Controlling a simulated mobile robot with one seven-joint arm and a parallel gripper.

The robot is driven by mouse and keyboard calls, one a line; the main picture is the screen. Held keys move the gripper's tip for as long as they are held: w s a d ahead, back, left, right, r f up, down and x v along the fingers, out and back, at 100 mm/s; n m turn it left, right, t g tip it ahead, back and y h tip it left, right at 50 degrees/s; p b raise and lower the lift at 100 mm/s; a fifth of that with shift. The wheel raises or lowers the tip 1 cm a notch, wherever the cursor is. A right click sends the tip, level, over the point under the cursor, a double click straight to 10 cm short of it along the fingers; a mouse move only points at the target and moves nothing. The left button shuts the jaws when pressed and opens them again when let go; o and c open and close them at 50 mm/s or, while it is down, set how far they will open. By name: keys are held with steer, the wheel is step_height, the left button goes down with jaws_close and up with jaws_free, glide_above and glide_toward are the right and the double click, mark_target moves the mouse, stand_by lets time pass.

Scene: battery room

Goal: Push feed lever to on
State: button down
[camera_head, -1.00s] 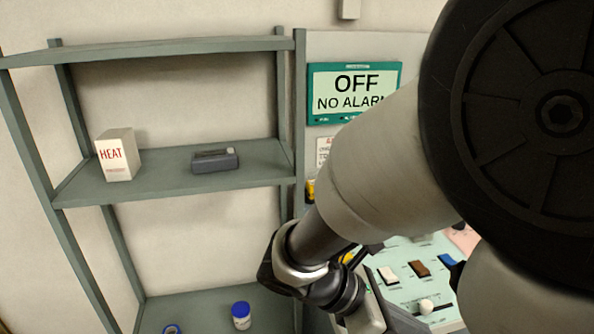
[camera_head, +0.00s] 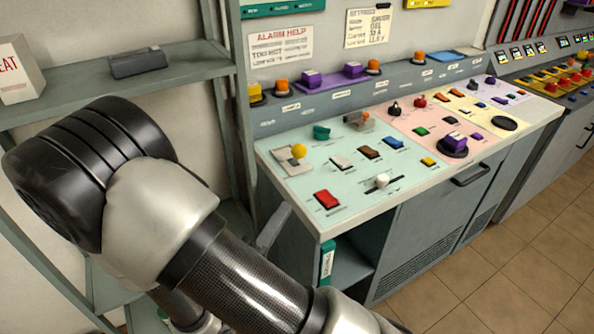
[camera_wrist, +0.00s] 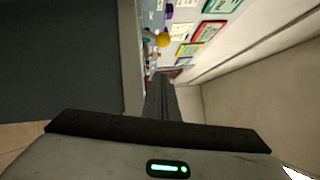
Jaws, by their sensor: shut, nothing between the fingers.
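A lever with a yellow ball (camera_head: 298,151) stands at the left end of the pale green panel (camera_head: 270,150). I cannot read its label, so I cannot tell whether it is the feed lever or which way is on. A white-knobbed control (camera_head: 382,180) sits in a slot near the panel's front. In the wrist view, my gripper (camera_wrist: 163,82) is shut and empty. The yellow ball (camera_wrist: 163,40) is beyond the fingertips, apart from them. In the head view my arm fills the lower left, and I cannot make out the fingers.
A shelf rack (camera_head: 190,75) with a dark box (camera_head: 138,62) and a white HEAT box (camera_head: 18,70) stands left of the console. Rocker switches, including a red one (camera_head: 327,200), crowd the panel. Open tiled floor (camera_head: 500,255) lies at the right.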

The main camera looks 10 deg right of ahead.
mark_target(302, 195)
steer(key=b+x, duration=0.1)
steer(key=x, duration=0.9)
steer(key=shift+f, duration=0.1)
steer(key=w, duration=0.2)
steer(key=w+r+b, duration=0.1)
steer(key=w, duration=0.1)
steer(key=shift+a, duration=0.2)
steer(key=shift+r, duration=0.15)
